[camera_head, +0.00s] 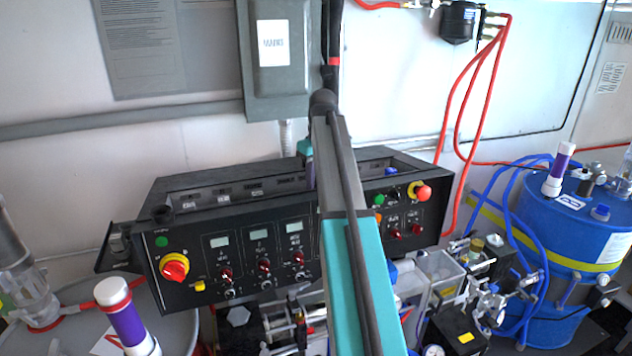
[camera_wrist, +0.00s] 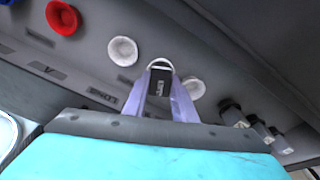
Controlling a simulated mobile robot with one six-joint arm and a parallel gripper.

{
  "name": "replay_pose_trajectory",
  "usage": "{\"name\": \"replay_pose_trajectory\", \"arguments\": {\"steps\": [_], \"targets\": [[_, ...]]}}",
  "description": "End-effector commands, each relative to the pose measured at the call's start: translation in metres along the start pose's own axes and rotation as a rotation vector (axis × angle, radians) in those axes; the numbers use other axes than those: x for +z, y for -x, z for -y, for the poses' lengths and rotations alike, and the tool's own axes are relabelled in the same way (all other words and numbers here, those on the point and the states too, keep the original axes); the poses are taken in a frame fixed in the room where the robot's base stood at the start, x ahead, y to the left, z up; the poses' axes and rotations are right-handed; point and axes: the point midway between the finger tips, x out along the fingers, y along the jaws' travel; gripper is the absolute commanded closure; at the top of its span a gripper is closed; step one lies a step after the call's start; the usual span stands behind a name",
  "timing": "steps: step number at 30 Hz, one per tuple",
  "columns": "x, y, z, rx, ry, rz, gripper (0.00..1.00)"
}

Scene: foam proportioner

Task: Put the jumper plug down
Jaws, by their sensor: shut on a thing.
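The jumper plug (camera_wrist: 160,84) is a small black block with pale lettering and a whitish loop at its far end. In the wrist view it sits between the two lavender fingers of my gripper (camera_wrist: 161,95), which are shut on it. In the head view my gripper (camera_head: 309,171) shows only as a bit of teal and purple beside my arm, at the top of the black control console (camera_head: 190,240). The plug is hidden there. I cannot tell whether it touches the surface behind it.
In the wrist view, a white round cap (camera_wrist: 122,51) and another white cap (camera_wrist: 193,88) flank the plug. A red cap (camera_wrist: 62,18) is further left, and dark connectors (camera_wrist: 232,112) are at right. A grey box (camera_head: 281,60) hangs on the wall above the console.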

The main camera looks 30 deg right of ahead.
Motion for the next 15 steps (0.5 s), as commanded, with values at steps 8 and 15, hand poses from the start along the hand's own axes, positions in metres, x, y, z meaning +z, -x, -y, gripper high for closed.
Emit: {"name": "replay_pose_trajectory", "arguments": {"steps": [8,15], "targets": [[0.0005,-0.0052,0.0006,0.0,0.001,0.0,0.98],[0.0002,-0.0053,0.0007,0.0,0.001,0.0,0.57]]}}
